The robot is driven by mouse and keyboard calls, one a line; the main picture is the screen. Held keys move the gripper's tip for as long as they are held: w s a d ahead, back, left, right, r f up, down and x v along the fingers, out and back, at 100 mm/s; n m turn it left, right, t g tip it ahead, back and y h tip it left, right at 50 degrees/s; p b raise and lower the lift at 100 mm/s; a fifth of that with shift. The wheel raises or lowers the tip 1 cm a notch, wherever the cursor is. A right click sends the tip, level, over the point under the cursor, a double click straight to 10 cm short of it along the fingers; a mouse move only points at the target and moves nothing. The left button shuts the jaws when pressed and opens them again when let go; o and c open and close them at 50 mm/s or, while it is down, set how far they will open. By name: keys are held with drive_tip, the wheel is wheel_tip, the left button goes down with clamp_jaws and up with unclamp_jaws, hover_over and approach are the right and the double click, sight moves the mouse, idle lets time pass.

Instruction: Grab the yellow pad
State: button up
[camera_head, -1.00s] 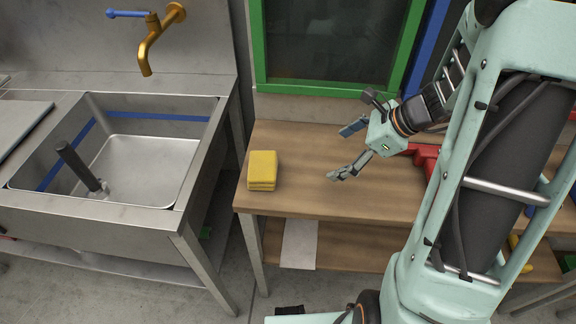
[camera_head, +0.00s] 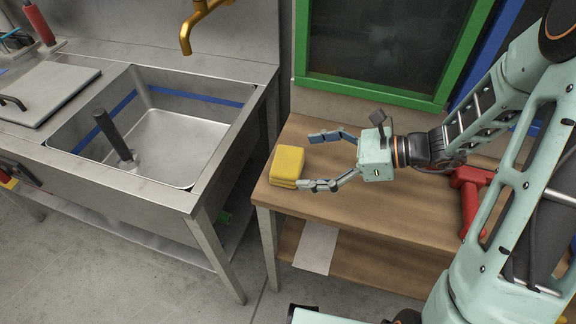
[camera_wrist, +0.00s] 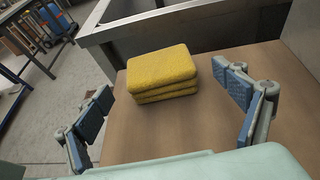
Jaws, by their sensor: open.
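The yellow pad (camera_head: 287,164) is a small stack of yellow layers on the left end of the wooden table (camera_head: 350,200). It also shows in the wrist view (camera_wrist: 162,72), ahead of my gripper and between the lines of its two fingers. My gripper (camera_head: 314,161) is open and empty, its blue-padded fingers spread and pointing left at the pad. In the head view the fingertips are just right of the pad. In the wrist view the fingers (camera_wrist: 168,110) stand to either side, with bare wood between them and the pad.
A steel sink (camera_head: 150,140) with a gold faucet (camera_head: 195,25) stands left of the table, across a gap. A red object (camera_head: 470,190) lies on the table to the right. A green-framed panel (camera_head: 375,85) rises behind the table. A white sheet (camera_head: 316,247) lies on the lower shelf.

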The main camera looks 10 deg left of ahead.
sight(291, 160)
drive_tip(key=shift+b+x, duration=0.45)
drive_tip(key=shift+x, duration=2.25)
drive_tip(key=shift+r, duration=0.25)
drive_tip(key=c, duration=1.2)
drive_tip(key=shift+c, duration=0.2)
drive_tip(key=shift+r, duration=0.1)
